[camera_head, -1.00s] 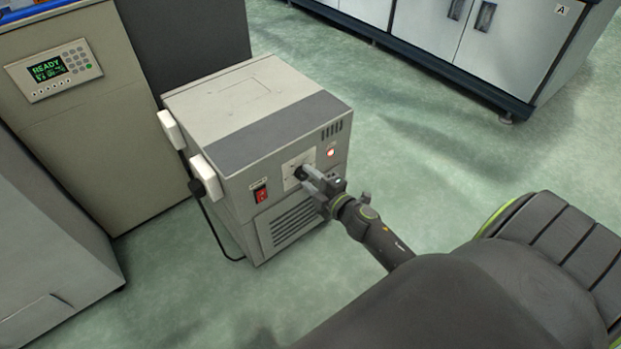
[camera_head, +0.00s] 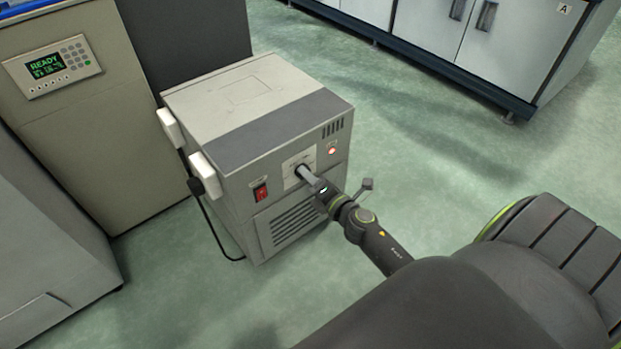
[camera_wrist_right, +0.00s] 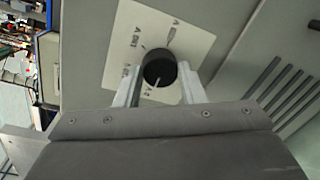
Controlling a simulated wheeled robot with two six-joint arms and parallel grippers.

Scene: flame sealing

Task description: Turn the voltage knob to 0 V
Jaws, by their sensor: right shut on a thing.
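The voltage knob (camera_wrist_right: 159,68) is a black round knob with a white pointer line, on a pale dial plate (camera_wrist_right: 192,38) with printed marks, which are too small to read. The plate sits on the front of a grey power box (camera_head: 240,150); it also shows in the head view. My right gripper (camera_head: 304,174) reaches the knob from the front right. In the right wrist view its two fingers stand on either side of the knob, shut on it. The pointer line points toward the lower part of the picture, near one mark. My left gripper is not in view.
A red switch (camera_head: 261,193) is left of the dial and a lit red lamp (camera_head: 331,151) is right of it. Vent slots lie below. A black cable (camera_head: 213,228) hangs at the box's left side. A panel reading READY (camera_head: 50,66) is at upper left. Green floor surrounds the box.

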